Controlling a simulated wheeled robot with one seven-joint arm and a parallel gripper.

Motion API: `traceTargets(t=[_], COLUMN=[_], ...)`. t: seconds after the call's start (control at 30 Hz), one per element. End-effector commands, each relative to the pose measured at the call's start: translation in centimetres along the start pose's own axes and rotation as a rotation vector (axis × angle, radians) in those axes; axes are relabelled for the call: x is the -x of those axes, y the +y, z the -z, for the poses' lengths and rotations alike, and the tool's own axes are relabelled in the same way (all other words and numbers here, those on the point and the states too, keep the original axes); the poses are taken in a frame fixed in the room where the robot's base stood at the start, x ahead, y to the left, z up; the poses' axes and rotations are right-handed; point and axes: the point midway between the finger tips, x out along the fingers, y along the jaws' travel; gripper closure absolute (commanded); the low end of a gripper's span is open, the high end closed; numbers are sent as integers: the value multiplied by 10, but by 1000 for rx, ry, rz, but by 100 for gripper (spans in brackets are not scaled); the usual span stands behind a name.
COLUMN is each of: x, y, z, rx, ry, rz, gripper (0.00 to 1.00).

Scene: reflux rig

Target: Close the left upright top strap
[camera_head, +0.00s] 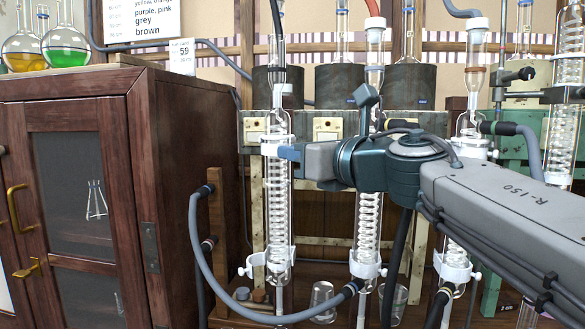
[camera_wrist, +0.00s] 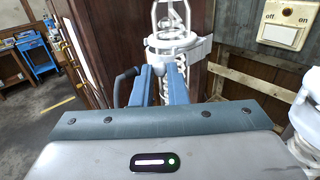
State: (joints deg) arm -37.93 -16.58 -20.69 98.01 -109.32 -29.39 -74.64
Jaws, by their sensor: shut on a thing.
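The left upright is a clear glass condenser (camera_head: 278,210) with a coiled inner tube. Its white top strap (camera_head: 268,149) goes around the glass near the top, and it also shows in the wrist view (camera_wrist: 190,43). My gripper (camera_head: 290,152) reaches in from the right at strap height. In the wrist view the blue fingers of my gripper (camera_wrist: 162,72) point at the near side of the strap and are shut on part of it. The gripped part is mostly hidden by the fingers. The same upright has a white bottom strap (camera_head: 268,263).
A middle condenser (camera_head: 367,230) and a right one (camera_head: 470,130) stand close by, behind my arm. A dark wooden cabinet (camera_head: 140,190) stands to the left. A grey hose (camera_head: 202,262) loops low in front. Wall switches (camera_wrist: 285,22) show beside the strap.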

Motion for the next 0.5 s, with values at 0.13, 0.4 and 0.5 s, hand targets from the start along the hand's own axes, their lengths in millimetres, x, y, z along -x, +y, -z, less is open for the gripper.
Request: traceTargets(t=[0.13, 0.4, 0.5], x=[-1, -1, -1], y=[-3, -3, -3], z=[1, 0, -1], rx=[-1, -1, -1], ry=[0, 0, 0], rz=[-28, -47, -47], gripper=[100, 100, 100])
